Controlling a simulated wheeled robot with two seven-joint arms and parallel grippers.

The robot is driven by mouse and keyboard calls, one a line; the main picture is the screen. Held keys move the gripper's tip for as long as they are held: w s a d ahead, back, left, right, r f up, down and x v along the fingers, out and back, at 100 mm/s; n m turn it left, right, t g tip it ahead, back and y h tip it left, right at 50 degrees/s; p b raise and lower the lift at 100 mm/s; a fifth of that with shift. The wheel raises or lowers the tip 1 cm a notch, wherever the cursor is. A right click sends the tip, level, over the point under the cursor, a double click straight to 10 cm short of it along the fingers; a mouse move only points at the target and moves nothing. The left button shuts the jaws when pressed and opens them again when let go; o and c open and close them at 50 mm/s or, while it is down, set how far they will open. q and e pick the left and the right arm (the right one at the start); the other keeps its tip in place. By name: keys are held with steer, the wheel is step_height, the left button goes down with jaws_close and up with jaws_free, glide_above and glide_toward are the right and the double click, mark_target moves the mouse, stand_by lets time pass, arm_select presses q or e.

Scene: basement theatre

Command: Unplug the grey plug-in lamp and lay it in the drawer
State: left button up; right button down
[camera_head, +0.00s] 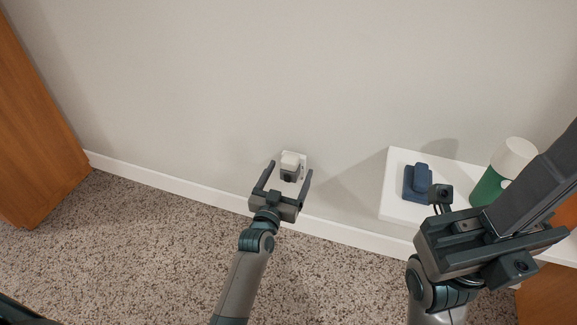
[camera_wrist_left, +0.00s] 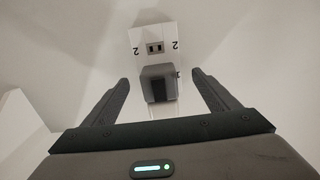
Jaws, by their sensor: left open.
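The grey plug-in lamp (camera_head: 290,173) sits in a white wall socket plate (camera_head: 302,160) low on the wall, with a pale top and a darker grey body. In the left wrist view the lamp (camera_wrist_left: 157,82) is a grey block below an open socket on the plate (camera_wrist_left: 154,40). My left gripper (camera_head: 290,168) is open, its fingers on either side of the lamp, with gaps between. The same gripper (camera_wrist_left: 158,84) shows in the wrist view. My right gripper (camera_head: 535,180) is at the right; its jaw state is unclear. I cannot make out an open drawer.
A white surface (camera_head: 396,204) at the right bears a dark blue item (camera_head: 417,182) and a green cup-like thing with a pale top (camera_head: 490,186). Wooden furniture (camera_head: 35,120) stands at the left. The speckled floor (camera_head: 130,240) is clear.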

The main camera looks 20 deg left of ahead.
stand_by(0.4)
arm_select(q)
steer(key=c, duration=2)
steer(key=shift+s+p, duration=0.25)
steer(key=shift+p, duration=0.05)
steer(key=shift+s+a+p, duration=0.1)
steer(key=shift+s+p, duration=1.65)
steer(key=shift+s, duration=1)
steer(key=shift+s, duration=0.1)
